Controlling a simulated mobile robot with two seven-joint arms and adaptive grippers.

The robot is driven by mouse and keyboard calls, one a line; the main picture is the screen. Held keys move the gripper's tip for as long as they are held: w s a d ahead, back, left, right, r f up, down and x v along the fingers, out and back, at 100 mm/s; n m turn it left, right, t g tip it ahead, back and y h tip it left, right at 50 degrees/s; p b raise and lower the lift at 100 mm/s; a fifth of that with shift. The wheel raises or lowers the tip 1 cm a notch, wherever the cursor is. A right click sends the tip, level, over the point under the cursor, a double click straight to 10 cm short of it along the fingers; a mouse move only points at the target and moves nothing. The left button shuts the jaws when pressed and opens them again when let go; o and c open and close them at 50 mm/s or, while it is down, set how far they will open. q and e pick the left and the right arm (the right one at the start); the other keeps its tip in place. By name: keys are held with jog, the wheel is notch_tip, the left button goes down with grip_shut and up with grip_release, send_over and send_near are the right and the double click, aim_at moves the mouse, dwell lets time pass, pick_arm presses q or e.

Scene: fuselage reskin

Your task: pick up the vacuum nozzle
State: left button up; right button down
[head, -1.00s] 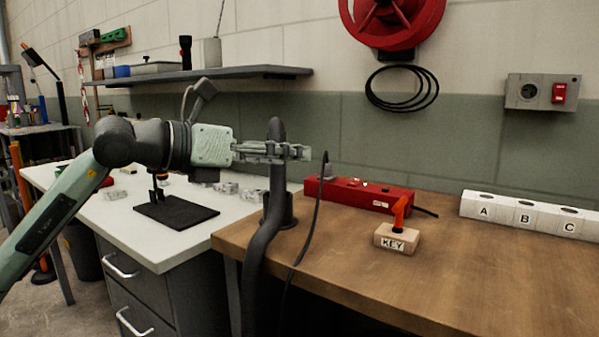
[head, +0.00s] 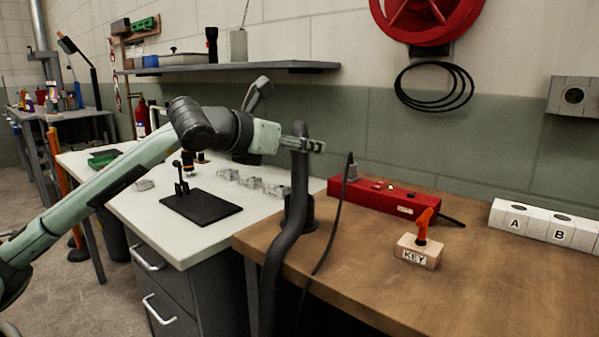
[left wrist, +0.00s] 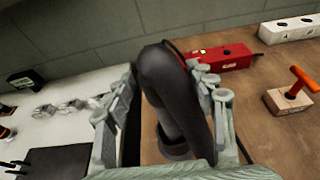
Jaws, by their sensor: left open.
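The vacuum nozzle (head: 299,185) is a dark grey, hose-like tube with a rounded, bent top. It stands upright in a dark round holder (head: 313,212) at the left end of the wooden bench. Its hose hangs down over the bench's front edge. My left gripper (head: 305,145) is at the nozzle's upper part, its fingers pointing right. In the left wrist view, the nozzle (left wrist: 170,85) lies between the two open fingers of my left gripper (left wrist: 163,92). Whether either finger touches it I cannot tell. My right gripper is out of view.
A red box (head: 385,196) with a dark cable lies behind the nozzle. A KEY block (head: 418,251) with an orange handle is to its right. White A and B blocks (head: 545,222) stand farther right. A white table (head: 150,221) with a black plate adjoins at left.

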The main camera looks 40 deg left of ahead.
pick_arm(q)
jog(key=shift+c, duration=0.6)
grip_shut()
